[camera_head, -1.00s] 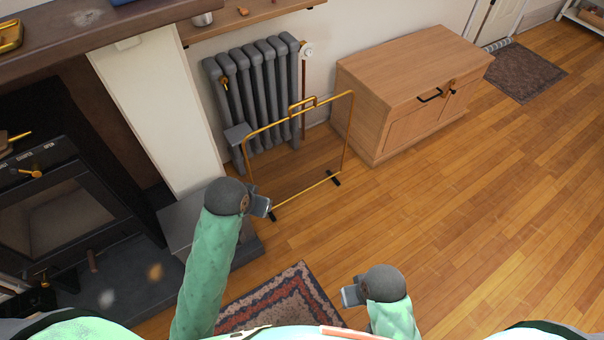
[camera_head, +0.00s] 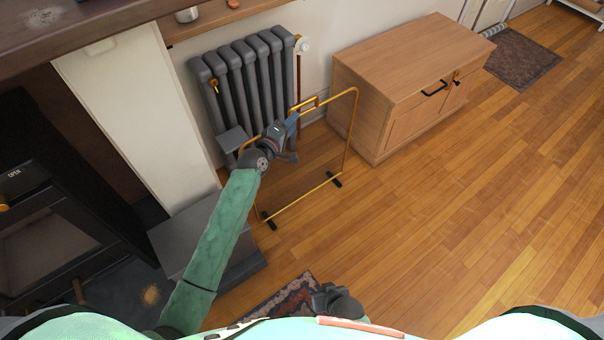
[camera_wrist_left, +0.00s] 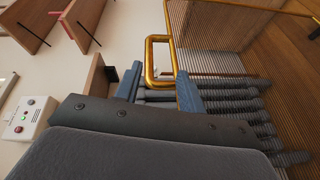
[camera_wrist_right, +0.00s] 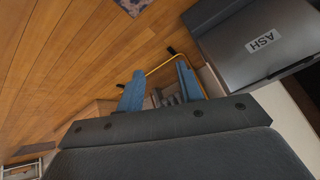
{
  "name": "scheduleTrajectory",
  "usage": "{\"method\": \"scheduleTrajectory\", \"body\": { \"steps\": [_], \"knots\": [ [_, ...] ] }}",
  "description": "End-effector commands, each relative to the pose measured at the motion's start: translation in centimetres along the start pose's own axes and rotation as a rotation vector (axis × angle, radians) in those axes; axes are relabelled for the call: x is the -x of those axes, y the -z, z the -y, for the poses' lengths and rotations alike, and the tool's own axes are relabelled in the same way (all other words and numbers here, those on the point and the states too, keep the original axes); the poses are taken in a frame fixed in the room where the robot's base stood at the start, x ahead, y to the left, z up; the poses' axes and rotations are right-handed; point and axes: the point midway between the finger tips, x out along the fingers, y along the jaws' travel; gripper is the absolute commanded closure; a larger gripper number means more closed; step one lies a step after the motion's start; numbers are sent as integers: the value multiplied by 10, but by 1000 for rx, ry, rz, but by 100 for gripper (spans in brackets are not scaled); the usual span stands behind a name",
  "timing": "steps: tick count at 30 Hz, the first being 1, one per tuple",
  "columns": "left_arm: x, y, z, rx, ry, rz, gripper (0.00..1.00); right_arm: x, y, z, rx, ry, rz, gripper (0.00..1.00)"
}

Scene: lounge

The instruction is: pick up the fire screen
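The fire screen, a thin brass frame with dark mesh, stands upright on the floor on black feet, and its bottom rail (camera_head: 303,199) is clear to see. Its small brass handle (camera_head: 305,104) rises from the top rail. My left gripper (camera_head: 290,136) is in front of the top rail near the handle and hides part of it. In the left wrist view the handle (camera_wrist_left: 151,52) shows ahead, in line with the gap between the open fingers (camera_wrist_left: 159,90); contact cannot be told. My right gripper (camera_wrist_right: 160,86) is open and empty, low near the rug.
A grey radiator (camera_head: 240,85) stands behind the screen. A wooden cabinet (camera_head: 405,75) is close on its right. A stove (camera_head: 45,235) and a grey box (camera_head: 185,235) are at left. A patterned rug (camera_head: 285,297) lies in front. Floor at right is clear.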

Motion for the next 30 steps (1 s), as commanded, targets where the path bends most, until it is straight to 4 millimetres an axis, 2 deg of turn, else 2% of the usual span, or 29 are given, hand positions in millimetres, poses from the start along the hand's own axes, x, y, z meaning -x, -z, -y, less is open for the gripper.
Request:
{"method": "scheduleTrajectory", "body": {
  "steps": [3,10,20,27,30],
  "knots": [
    [1,11,-13,108,-69,-54,60,1,12,0,0,0,-61,64],
    [-5,13,-16,177,-81,-61,60,2,15,0,1,0,-71,64],
    [-35,14,-16,174,-81,-61,60,4,17,1,1,0,-66,64],
    [-67,15,-13,173,-81,-60,60,8,20,2,1,2,-62,64],
    [-74,15,-12,173,-80,-60,60,9,21,2,1,2,-61,64]
  ]
}}
